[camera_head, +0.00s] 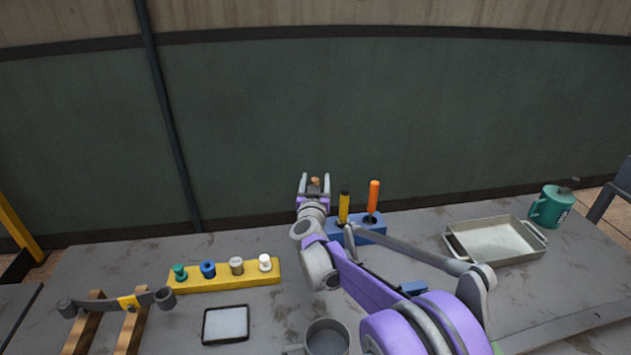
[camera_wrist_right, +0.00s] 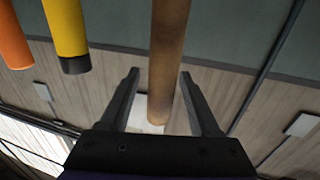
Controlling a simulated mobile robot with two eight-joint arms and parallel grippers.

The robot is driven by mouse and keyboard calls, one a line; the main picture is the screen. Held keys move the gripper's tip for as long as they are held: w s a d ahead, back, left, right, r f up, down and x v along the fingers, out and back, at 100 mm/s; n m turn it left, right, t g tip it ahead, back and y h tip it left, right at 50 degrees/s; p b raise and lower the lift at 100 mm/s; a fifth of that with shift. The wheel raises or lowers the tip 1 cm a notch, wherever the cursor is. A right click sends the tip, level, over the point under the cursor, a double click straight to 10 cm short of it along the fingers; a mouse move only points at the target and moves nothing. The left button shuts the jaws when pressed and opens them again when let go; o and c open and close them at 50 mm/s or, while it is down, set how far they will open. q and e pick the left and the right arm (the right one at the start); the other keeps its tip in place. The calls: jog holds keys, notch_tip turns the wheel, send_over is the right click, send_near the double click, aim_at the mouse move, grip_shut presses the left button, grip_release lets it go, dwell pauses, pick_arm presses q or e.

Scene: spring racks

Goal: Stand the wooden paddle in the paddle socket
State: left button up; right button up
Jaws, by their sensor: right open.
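A brown wooden rod (camera_wrist_right: 168,60), which looks like the handle of the wooden paddle, runs between the fingers of my right gripper (camera_wrist_right: 158,76) in the right wrist view. The fingers are apart, with a gap on the left side; on the right the rod is close to the finger. In the head view only its small brown tip (camera_head: 315,182) shows between the fingers of my right gripper (camera_head: 314,184). The rest is hidden by my gripper and arm. I cannot pick out the paddle socket for sure. My left gripper is not in view.
A blue block (camera_head: 372,237) holds upright yellow (camera_head: 343,207) and orange (camera_head: 374,196) handles, close right of my gripper.

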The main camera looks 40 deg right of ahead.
jog(key=v, duration=1)
jog(key=shift+s+a, duration=0.25)
jog(key=shift+s, duration=0.1)
